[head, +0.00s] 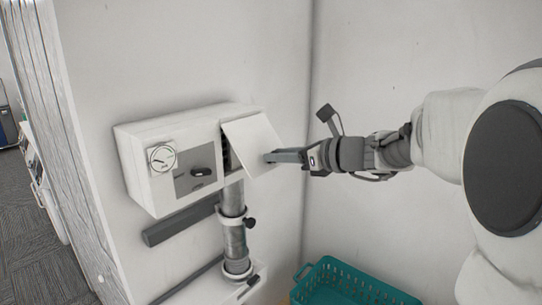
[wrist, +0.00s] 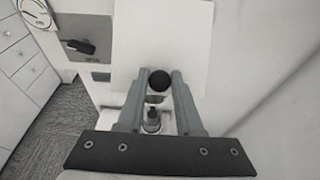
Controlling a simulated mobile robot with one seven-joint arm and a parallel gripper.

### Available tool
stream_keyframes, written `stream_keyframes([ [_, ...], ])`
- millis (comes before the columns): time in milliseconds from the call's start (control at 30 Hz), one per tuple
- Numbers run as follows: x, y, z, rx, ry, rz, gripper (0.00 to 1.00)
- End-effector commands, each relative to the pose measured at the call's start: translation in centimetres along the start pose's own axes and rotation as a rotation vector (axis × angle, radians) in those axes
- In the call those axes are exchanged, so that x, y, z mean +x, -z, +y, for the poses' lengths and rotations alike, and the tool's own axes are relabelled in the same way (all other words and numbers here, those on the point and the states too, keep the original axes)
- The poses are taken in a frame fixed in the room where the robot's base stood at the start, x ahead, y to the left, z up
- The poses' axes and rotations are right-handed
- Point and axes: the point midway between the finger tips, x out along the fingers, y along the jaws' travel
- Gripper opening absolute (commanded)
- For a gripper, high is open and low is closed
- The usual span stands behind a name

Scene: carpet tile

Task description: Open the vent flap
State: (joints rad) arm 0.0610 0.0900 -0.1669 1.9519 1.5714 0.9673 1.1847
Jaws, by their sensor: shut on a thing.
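The vent flap (head: 253,143) is a white panel on the right part of a white wall box (head: 165,205). It is tilted out at its lower edge, with a dark gap showing along its left side. In the wrist view the flap (wrist: 186,40) fills the upper middle, with a round black knob (wrist: 159,81) near its lower edge. My gripper (head: 270,157) reaches the flap from the right in the head view. In the wrist view its two fingers (wrist: 160,80) are shut on the knob from both sides.
The box front has a round gauge (head: 161,158) and a black switch (head: 202,173). A grey pipe (head: 234,235) with a clamp runs down below the box. A teal basket (head: 345,285) stands at the bottom. A wall rises close on the right.

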Motion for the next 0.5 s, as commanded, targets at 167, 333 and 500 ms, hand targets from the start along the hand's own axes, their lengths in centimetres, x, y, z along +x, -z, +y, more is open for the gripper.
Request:
stream_keyframes([
  [167, -1.6, -3.2, 0.0, -0.006, 0.003, -0.019, 0.0],
  [333, -2.5, -4.6, 0.0, -0.005, 0.002, -0.017, 0.0],
  [500, -2.4, -4.1, 0.0, -0.003, 0.001, -0.011, 0.21],
])
